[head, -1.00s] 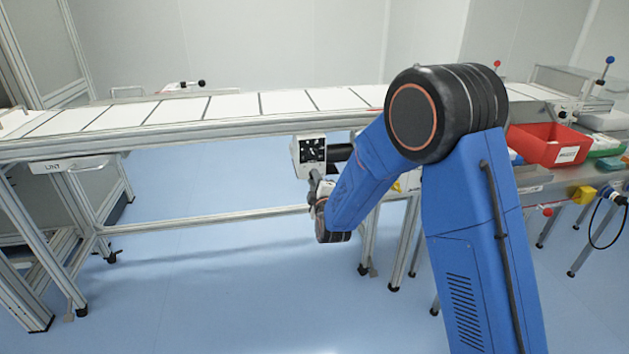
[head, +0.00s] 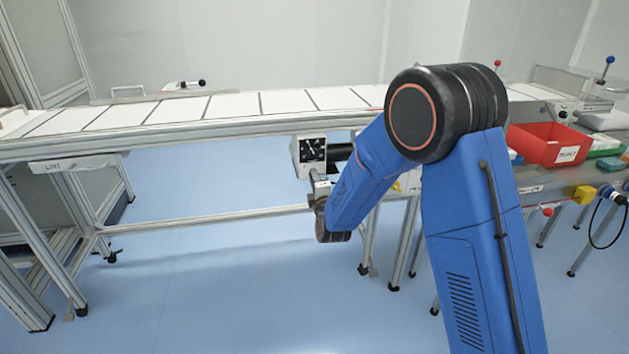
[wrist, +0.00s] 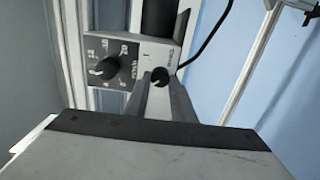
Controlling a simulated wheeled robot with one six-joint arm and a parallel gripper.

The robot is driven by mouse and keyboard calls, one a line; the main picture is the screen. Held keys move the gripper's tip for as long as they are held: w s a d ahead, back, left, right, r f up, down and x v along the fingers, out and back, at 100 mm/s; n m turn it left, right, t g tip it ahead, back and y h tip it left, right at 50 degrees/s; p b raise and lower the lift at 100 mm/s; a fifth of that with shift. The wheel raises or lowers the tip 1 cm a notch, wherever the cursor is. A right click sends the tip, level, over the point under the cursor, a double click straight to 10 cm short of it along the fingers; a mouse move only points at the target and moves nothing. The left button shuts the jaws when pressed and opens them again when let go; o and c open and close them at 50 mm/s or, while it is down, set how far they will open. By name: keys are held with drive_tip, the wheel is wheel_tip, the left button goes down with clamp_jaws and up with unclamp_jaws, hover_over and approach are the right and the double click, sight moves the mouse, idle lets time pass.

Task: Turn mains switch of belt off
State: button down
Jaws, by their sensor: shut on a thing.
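The belt's control box (head: 311,153) hangs under the conveyor's front rail, with a dark dial panel. In the wrist view the box (wrist: 135,52) shows a large black speed dial (wrist: 107,68) on the left. To its right is the small black mains switch knob (wrist: 160,76) on the light part of the box. My gripper (wrist: 160,82) is shut on this knob, one finger on each side. Small print beside the knob is too blurred to read, and I cannot tell its exact setting. In the head view my gripper (head: 319,184) is just below the box; its fingertips are unclear.
The white conveyor belt (head: 232,106) runs across above the box. A lower frame bar (head: 205,216) crosses below it. A red bin (head: 548,145) stands on the bench at right. A black cable (wrist: 207,46) runs beside the box. The blue floor in front is open.

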drive_tip(key=c, duration=1.5)
unclamp_jaws()
drive_tip(key=shift+s, duration=0.1)
drive_tip(key=v, duration=1.7)
drive_tip(key=shift+s, duration=0.15)
